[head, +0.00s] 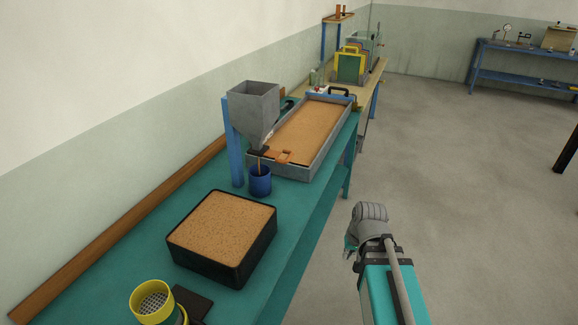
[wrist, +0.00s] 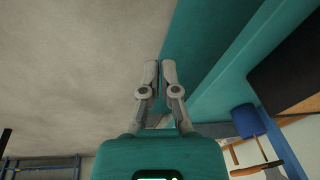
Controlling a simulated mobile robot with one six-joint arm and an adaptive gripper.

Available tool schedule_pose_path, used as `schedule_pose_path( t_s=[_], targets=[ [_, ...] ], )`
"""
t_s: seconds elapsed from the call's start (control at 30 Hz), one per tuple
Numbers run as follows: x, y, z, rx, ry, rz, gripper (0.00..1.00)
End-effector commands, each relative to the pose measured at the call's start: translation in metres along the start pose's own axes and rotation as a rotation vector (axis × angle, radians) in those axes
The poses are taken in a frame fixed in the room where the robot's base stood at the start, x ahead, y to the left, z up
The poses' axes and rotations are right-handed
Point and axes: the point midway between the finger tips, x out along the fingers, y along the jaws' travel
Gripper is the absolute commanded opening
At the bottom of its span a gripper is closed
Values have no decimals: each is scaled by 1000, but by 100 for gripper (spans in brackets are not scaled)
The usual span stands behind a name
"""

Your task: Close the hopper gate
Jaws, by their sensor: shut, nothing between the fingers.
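The grey hopper (head: 254,100) is a square funnel on a blue post at the back of the teal bench. Its dark gate (head: 259,150) sits at the spout. A thin brown stream runs from the spout into the blue cup (head: 260,182) below. The cup (wrist: 247,120) and the brown stream (wrist: 260,149) also show at the right of the wrist view. My gripper (wrist: 160,67) is shut and empty, its fingertips together, apart from the hopper. In the head view it is mostly hidden by my arm, right of the bench over the floor.
A sand-filled flume tray (head: 312,130) lies right of the hopper, with an orange piece (head: 291,156) at its near end. A black box of sand (head: 218,232) and a yellow sieve (head: 153,300) stand nearer.

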Motion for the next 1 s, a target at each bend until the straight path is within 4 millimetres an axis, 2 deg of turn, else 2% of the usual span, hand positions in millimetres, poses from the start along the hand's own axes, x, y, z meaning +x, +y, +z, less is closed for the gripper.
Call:
schedule_pose_path(
  t_s=[0.1,0.23,0.4,0.5,0.7,0.8,1.0],
  targets=[
    [7,-26,-35,39,115,-126,0],
    [4,-58,-77,114,260,-291,0],
    [-11,-91,-131,251,440,-508,0],
    [-24,-104,-161,351,536,-631,0],
    [-51,-113,-212,577,695,-849,0],
    [-61,-111,-230,675,748,-925,0],
    [-71,-107,-245,784,799,-998,0]
  ],
)
